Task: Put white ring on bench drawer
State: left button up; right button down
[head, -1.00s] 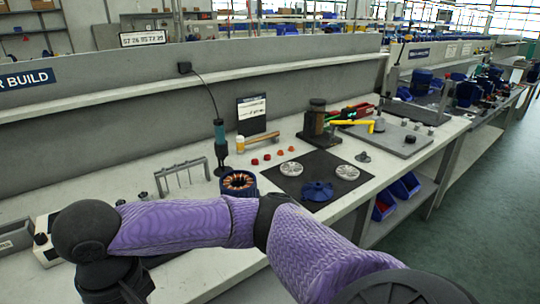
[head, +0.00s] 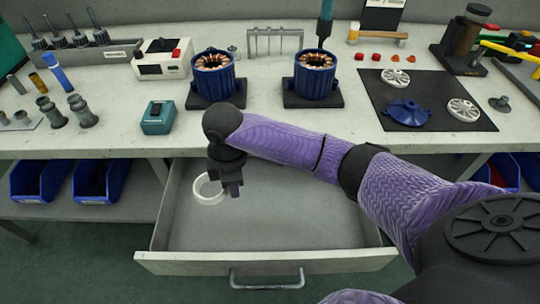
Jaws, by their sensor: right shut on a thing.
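The white ring (head: 207,191) is at the left side of the open bench drawer (head: 265,262), seen from above. My right gripper (head: 233,190) reaches down over the drawer and is shut on the right side of the ring. Whether the ring touches the drawer floor or hangs just above it, I cannot tell. The drawer is pulled out below the bench top and otherwise looks empty. My left gripper is not in view.
The bench top (head: 290,130) holds two blue motor housings (head: 213,77) (head: 316,75), a teal box (head: 158,117) and a black mat (head: 425,102) with parts. Blue bins (head: 103,182) stand on the shelf left of the drawer. The drawer's right half is clear.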

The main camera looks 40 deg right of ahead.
aim_at(242, 217)
jog(key=shift+n, duration=0.5)
notch_tip(242, 217, down, 12)
jog(key=b, duration=0.6)
jog(key=shift+d, duration=0.15)
jog(key=shift+r, duration=0.1)
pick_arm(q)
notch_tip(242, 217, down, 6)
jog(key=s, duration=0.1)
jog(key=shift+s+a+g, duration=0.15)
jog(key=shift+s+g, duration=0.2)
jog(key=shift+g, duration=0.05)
pick_arm(e)
jog(key=c, duration=0.7)
grip_release()
jog(key=shift+o, duration=0.8)
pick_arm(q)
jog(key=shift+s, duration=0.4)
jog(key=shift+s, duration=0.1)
